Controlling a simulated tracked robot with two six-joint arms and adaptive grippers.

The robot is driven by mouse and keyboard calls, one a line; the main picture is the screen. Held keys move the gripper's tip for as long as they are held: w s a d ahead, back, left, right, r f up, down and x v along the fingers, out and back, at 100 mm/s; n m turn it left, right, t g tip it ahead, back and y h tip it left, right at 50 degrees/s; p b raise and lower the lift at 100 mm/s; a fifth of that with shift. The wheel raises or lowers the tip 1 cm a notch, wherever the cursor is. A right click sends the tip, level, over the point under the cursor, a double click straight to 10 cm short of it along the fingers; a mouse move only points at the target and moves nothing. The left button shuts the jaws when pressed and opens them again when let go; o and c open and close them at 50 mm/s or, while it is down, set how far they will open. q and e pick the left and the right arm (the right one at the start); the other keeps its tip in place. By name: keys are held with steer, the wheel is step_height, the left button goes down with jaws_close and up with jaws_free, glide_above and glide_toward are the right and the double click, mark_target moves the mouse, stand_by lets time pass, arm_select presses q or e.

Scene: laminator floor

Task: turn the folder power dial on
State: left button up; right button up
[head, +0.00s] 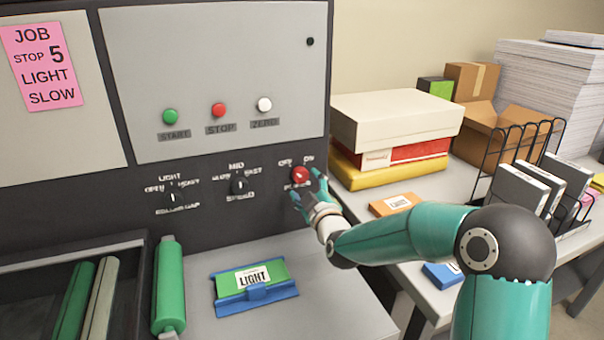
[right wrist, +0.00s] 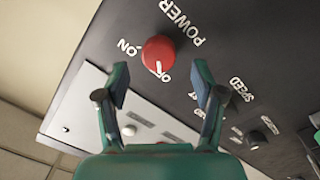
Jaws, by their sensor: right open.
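The red power dial (head: 300,174) is on the dark lower panel of the machine, at the right end of a row of controls. OFF and ON labels sit above it. It also shows in the right wrist view (right wrist: 158,52), where its white mark points toward OFF. My right gripper (head: 306,187) is open close in front of the dial and hides part of its surroundings. In the right wrist view, its fingers (right wrist: 162,76) stand apart on either side of the line to the dial, with nothing between them. Whether they touch the dial is unclear. My left gripper is out of view.
Left of the dial are the black speed knob (head: 239,185) and roller gap knob (head: 172,197). Green, red and white buttons sit above. Below lie a green LIGHT card in a blue holder (head: 256,297) and a green roller (head: 168,290). Boxes (head: 395,120) stand right.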

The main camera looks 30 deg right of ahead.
mark_target(301, 178)
steer(key=shift+p+x, duration=0.45)
steer(key=shift+x, duration=1.55)
steer(key=shift+c, duration=0.3)
steer(key=shift+a, duration=0.1)
steer(key=c, duration=1.1)
